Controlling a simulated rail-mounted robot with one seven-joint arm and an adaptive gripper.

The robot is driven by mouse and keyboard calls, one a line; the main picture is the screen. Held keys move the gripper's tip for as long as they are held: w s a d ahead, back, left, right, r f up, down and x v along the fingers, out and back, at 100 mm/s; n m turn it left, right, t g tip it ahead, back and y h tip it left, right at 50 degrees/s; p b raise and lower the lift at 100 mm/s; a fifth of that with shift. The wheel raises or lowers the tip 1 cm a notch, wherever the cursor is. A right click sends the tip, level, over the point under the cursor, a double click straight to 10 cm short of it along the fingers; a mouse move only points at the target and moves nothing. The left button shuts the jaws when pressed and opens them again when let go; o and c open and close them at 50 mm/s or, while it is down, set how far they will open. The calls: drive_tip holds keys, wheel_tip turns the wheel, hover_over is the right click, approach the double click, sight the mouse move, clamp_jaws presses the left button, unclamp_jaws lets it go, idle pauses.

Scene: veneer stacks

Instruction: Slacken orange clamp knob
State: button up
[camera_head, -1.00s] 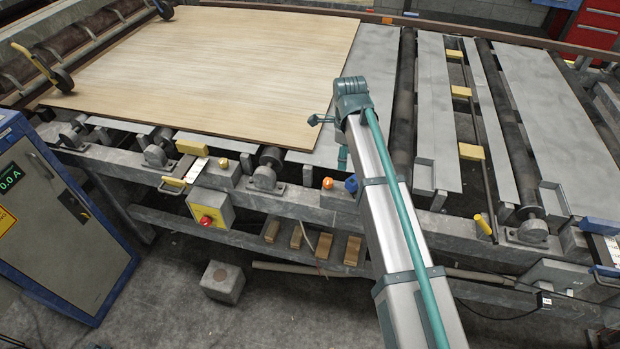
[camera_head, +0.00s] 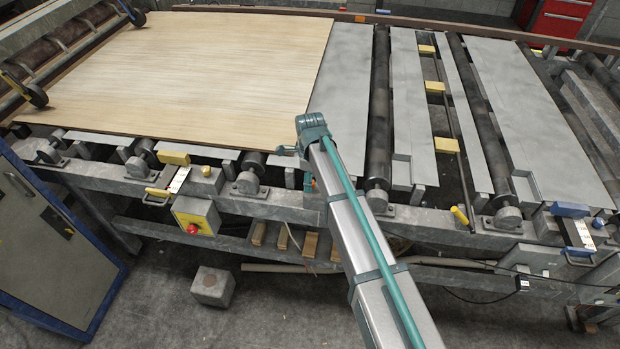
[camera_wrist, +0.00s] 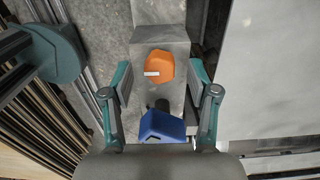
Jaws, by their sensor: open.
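The orange knob (camera_wrist: 159,66) sits on a grey beam in the wrist view, with a small white mark on its left side. My gripper (camera_wrist: 160,84) is open, with one finger to the left and one to the right of the knob. Gaps show on both sides, so neither finger appears to touch it. How far the fingertips are above the knob is hard to tell.
A veneer sheet (camera_head: 200,75) lies on the roller table at left. Along the front rail are a yellow box with a red button (camera_head: 195,218) and a yellow handle (camera_head: 459,215). A control cabinet (camera_head: 50,230) stands at left. A grey block (camera_head: 212,287) is on the floor.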

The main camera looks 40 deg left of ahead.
drive_tip(key=shift+f, duration=0.35)
clamp_jaws()
